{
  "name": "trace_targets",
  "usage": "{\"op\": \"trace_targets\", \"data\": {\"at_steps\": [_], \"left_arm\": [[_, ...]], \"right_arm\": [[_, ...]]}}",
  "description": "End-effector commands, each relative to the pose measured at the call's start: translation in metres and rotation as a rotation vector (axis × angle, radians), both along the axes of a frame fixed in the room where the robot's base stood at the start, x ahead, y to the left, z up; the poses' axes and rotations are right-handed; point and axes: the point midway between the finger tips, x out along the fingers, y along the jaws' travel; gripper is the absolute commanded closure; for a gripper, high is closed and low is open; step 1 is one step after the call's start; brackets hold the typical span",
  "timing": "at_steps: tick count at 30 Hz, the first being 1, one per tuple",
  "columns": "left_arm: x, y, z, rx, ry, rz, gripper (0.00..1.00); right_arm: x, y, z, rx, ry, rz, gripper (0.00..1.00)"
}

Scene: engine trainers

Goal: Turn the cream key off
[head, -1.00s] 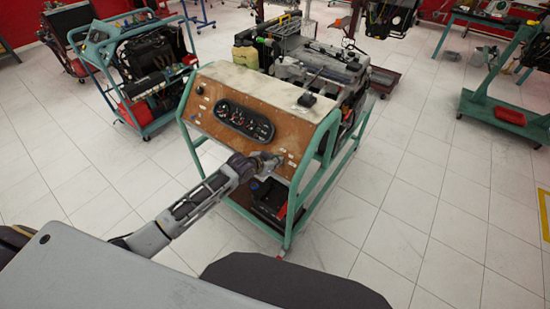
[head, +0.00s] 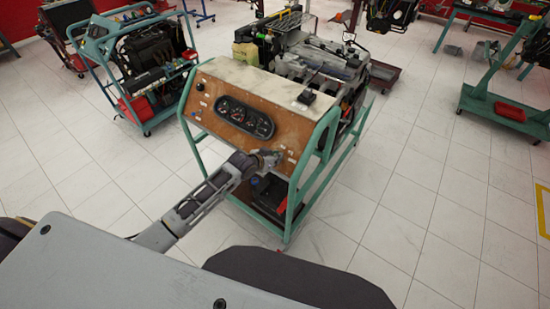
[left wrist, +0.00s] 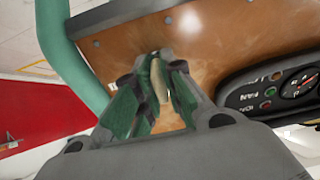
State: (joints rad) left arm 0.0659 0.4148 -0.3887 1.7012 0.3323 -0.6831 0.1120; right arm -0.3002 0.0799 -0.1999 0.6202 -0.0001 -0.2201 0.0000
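The cream key (left wrist: 160,78) shows in the left wrist view, standing out from the brown instrument panel (left wrist: 215,32). My left gripper (left wrist: 160,80) has its green-padded fingers on both sides of the key and looks closed on it. In the head view, my left gripper (head: 267,158) is at the lower right part of the trainer's brown panel (head: 208,105), below and right of the gauge cluster (head: 244,117). The key is hidden there behind the gripper. My right gripper is in neither view.
The green trainer frame (head: 318,160) stands right of the gripper, and its tube (left wrist: 68,55) runs close by in the left wrist view. A black block (head: 306,97) sits on the panel top. Another engine trainer (head: 150,65) stands at the left.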

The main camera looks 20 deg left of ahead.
Motion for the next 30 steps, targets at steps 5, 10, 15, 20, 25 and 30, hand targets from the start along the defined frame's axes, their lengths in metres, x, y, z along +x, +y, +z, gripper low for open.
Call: {"op": "trace_targets", "data": {"at_steps": [5,10,15,20,25,30], "left_arm": [[0.000,0.000,0.000,0.001,0.000,-0.001,0.70],[0.000,0.000,0.000,0.001,0.000,-0.001,0.70],[-0.001,0.000,0.000,0.001,-0.001,-0.001,0.70],[-0.004,0.002,0.003,0.001,-0.001,-0.001,0.70],[-0.012,0.005,0.010,0.001,-0.001,-0.001,0.70],[-0.024,0.008,0.019,0.001,-0.001,-0.001,0.70]], "right_arm": [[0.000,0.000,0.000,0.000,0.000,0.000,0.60],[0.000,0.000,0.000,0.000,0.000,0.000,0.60],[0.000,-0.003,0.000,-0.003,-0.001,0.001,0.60],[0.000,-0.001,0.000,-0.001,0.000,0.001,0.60],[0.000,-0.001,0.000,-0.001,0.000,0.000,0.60],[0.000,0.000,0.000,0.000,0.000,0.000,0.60]]}}
